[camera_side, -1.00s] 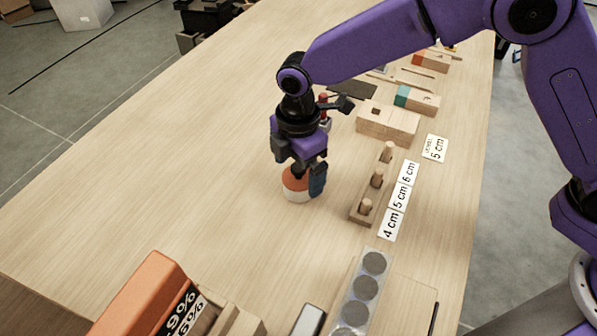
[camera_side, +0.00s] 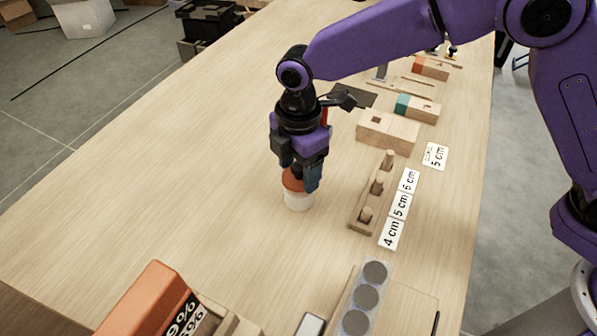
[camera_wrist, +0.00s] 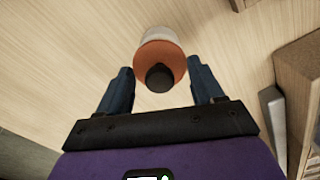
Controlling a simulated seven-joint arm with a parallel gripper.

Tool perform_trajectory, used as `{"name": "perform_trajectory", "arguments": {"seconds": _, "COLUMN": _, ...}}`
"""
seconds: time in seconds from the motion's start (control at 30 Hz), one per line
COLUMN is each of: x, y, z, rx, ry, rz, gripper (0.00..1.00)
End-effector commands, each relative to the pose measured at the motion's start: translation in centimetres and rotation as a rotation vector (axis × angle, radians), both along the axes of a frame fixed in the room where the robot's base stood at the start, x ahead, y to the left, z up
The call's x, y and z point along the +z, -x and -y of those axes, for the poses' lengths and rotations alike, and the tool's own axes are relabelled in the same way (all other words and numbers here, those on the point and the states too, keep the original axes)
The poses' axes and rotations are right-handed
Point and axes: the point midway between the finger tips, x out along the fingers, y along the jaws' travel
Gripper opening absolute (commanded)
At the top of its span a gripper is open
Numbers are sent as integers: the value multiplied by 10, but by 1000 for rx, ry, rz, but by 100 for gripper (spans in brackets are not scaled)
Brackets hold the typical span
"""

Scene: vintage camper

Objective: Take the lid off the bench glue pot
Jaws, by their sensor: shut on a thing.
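The glue pot is a small white round pot (camera_side: 298,200) standing on the bench top. Its orange lid (camera_side: 291,181) has a dark knob and is partly hidden by my fingers. My gripper (camera_side: 299,178) points down over the pot and is shut on the lid. In the wrist view, the orange lid (camera_wrist: 150,62) and its black knob (camera_wrist: 159,77) are between the two fingers, with the white pot (camera_wrist: 160,34) showing beyond the lid. I cannot tell whether there is a gap between lid and pot.
A wooden peg block (camera_side: 372,196) stands to the right, beside printed size cards (camera_side: 400,206). Wooden blocks (camera_side: 387,130) lie behind it. An orange box (camera_side: 148,298) and a strip of grey discs (camera_side: 366,297) are in front. The bench left of the pot is clear.

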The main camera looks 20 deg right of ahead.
Motion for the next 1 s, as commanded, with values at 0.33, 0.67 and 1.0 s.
{"name": "perform_trajectory", "arguments": {"seconds": 0.33, "x": 63, "y": 32, "z": 32, "rx": 1, "ry": -4, "rz": 4, "gripper": 37}}
{"name": "perform_trajectory", "arguments": {"seconds": 0.67, "x": 93, "y": 77, "z": 75, "rx": 1, "ry": -3, "rz": 2, "gripper": 37}}
{"name": "perform_trajectory", "arguments": {"seconds": 1.0, "x": 103, "y": 94, "z": 100, "rx": -2, "ry": 0, "rz": -1, "gripper": 37}}
